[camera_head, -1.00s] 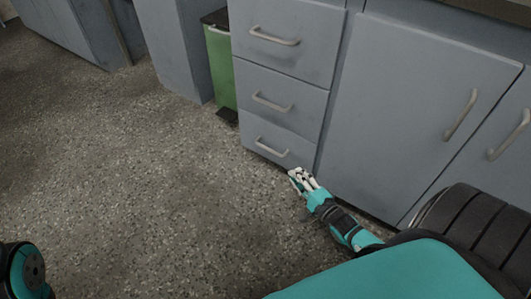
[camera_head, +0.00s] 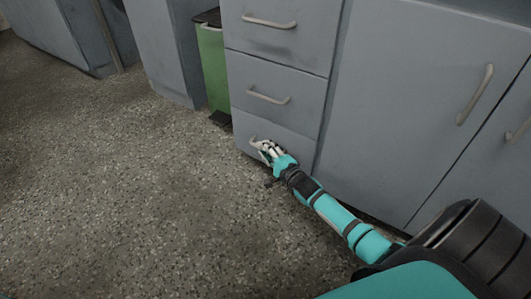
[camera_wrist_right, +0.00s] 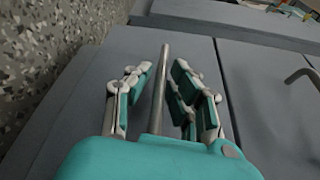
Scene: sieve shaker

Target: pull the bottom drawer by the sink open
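The bottom drawer (camera_head: 246,124) is the lowest grey front in the stack of three. It looks shut, flush with the drawers above. Its metal bar handle (camera_head: 254,140) is mostly hidden behind my right gripper (camera_head: 267,151). In the right wrist view the handle (camera_wrist_right: 161,95) runs between the spread fingers of my right gripper (camera_wrist_right: 162,75). The fingers are open, one side left of the bar and the other right, with gaps showing. My left gripper is not in view.
The middle drawer (camera_head: 295,108) and top drawer (camera_head: 310,45) are shut above. A cupboard door (camera_head: 410,100) is to the right. A green bin (camera_head: 214,70) stands left of the drawers. The speckled floor (camera_head: 130,190) in front is clear.

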